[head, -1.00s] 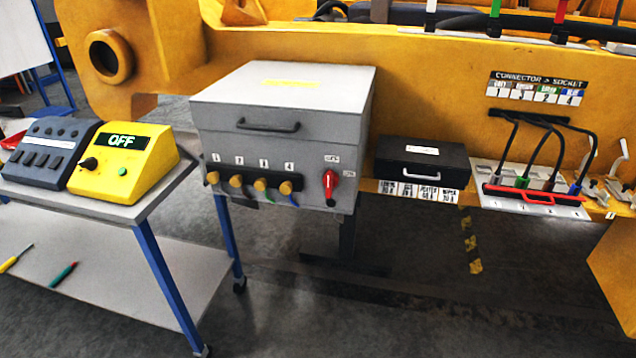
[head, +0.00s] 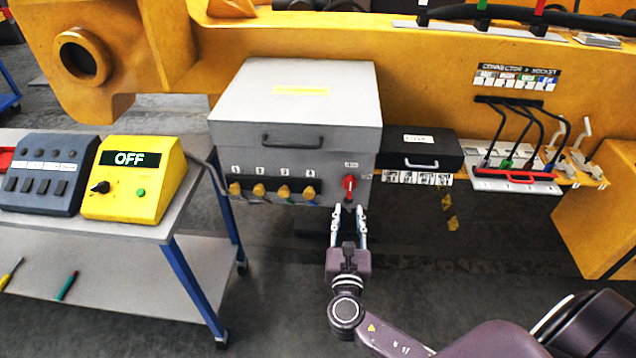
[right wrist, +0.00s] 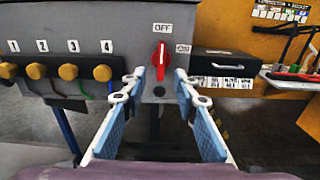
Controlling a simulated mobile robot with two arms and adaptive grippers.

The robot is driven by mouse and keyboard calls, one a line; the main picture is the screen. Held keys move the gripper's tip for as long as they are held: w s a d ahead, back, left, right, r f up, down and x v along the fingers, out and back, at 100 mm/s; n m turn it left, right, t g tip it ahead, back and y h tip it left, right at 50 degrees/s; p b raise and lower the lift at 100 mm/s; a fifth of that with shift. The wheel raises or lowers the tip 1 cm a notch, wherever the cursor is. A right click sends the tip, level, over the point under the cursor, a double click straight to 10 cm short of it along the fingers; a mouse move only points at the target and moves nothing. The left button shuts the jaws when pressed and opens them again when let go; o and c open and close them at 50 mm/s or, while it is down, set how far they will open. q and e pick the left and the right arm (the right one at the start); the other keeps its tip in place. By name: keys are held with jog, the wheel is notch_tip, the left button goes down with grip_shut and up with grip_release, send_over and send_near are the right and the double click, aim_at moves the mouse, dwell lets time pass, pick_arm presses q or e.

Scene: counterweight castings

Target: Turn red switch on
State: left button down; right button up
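The red switch (head: 349,184) is a red rotary handle on the front of the grey box (head: 298,135), at its lower right. In the right wrist view the red switch (right wrist: 160,61) points upright, below a label reading OFF. My right gripper (head: 349,209) is open just below and in front of the switch. In the right wrist view its two fingers (right wrist: 158,88) stand apart on either side of the switch's lower end, with nothing held; whether they touch it I cannot tell. My left gripper is not in view.
Several orange knobs (head: 259,190) line the box front left of the switch. A black case (head: 419,149) stands close on its right. A yellow control box (head: 133,180) reading OFF sits on the cart at left. A connector panel (head: 514,180) with cables is further right.

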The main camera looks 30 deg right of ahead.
aim_at(350, 189)
jog(key=x, duration=0.2)
jog(key=p+x, duration=0.1)
jog(key=x, duration=0.1)
jog(key=r+x, duration=0.1)
jog(key=x, duration=0.1)
jog(key=shift+w+d+p, duration=0.3)
jog(key=shift+w+d+f, duration=0.15)
jog(key=shift+w+d, duration=0.15)
jog(key=shift+w, duration=0.15)
grip_shut()
